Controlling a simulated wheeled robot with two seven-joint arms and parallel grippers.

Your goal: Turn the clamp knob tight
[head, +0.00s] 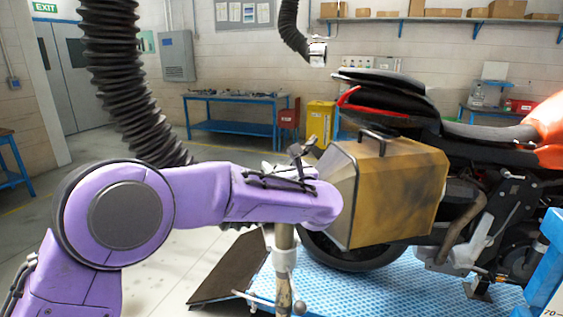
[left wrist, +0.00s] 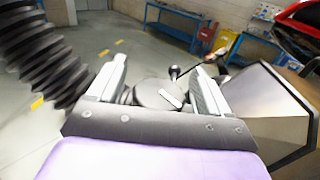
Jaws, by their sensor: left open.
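The clamp knob (left wrist: 158,94) is a dark round disc with a pale bar mark, seen in the left wrist view. My left gripper (left wrist: 162,64) is open, with one pale finger on each side of the knob; contact cannot be told. A short dark lever with a ball end (left wrist: 174,72) rises just beyond the knob. In the head view, my purple left arm hides the knob's surroundings, and small grey and dark parts show above its end. An upright stand post (head: 284,240) with a pale collar stands below that arm. My right gripper is not in view.
A tan hard case (head: 395,195) on the motorcycle (head: 480,145) is close to the right of my left arm. The motorcycle stands on a blue platform (head: 350,290). A blue workbench (head: 235,128) and yellow bin (head: 320,122) are behind. The floor at left is clear.

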